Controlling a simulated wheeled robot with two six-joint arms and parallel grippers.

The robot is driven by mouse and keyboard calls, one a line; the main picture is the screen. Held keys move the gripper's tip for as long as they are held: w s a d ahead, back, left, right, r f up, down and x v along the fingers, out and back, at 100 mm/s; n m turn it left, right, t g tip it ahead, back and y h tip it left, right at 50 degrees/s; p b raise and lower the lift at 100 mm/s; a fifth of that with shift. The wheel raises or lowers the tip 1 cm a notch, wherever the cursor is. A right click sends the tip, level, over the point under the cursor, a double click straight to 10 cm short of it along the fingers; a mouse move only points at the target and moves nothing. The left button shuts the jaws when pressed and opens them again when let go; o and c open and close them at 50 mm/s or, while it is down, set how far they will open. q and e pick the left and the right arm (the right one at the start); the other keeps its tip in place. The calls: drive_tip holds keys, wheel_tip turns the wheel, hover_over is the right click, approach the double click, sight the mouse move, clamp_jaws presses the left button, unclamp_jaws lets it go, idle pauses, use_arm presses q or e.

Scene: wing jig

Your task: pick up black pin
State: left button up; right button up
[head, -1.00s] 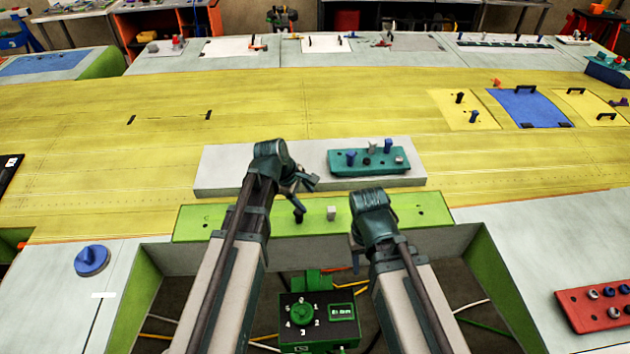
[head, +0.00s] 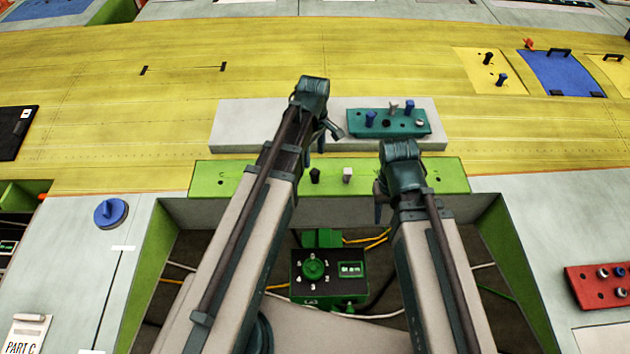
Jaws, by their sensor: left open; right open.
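A small black pin (head: 315,176) stands upright on the green bar (head: 240,178) at the near edge of the yellow wing skin. A light grey pin (head: 347,175) stands to its right. My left gripper (head: 329,138) is open and empty over the grey slab, beyond the black pin and left of the teal block. My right gripper (head: 379,202) is open at the green bar, right of the grey pin; its fingers are partly hidden by its wrist. Another black pin (head: 488,58) stands on the small yellow panel at the far right.
The teal block (head: 418,126) holds blue and grey pins on the grey slab (head: 240,125). A green control box (head: 329,278) and cables lie in the gap below the bar. A red block (head: 590,290) is at right, a blue knob (head: 110,212) at left.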

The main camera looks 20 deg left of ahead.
sight(315, 171)
use_arm(q)
wheel_tip(315, 171, down, 5)
drive_tip(key=b, duration=0.3)
drive_tip(key=shift+b, duration=0.4)
wheel_tip(315, 171, down, 5)
drive_tip(key=b, duration=0.5)
drive_tip(key=shift+d+f, duration=0.1)
drive_tip(key=shift+d, duration=0.05)
drive_tip(key=shift+c, duration=0.3)
clamp_jaws()
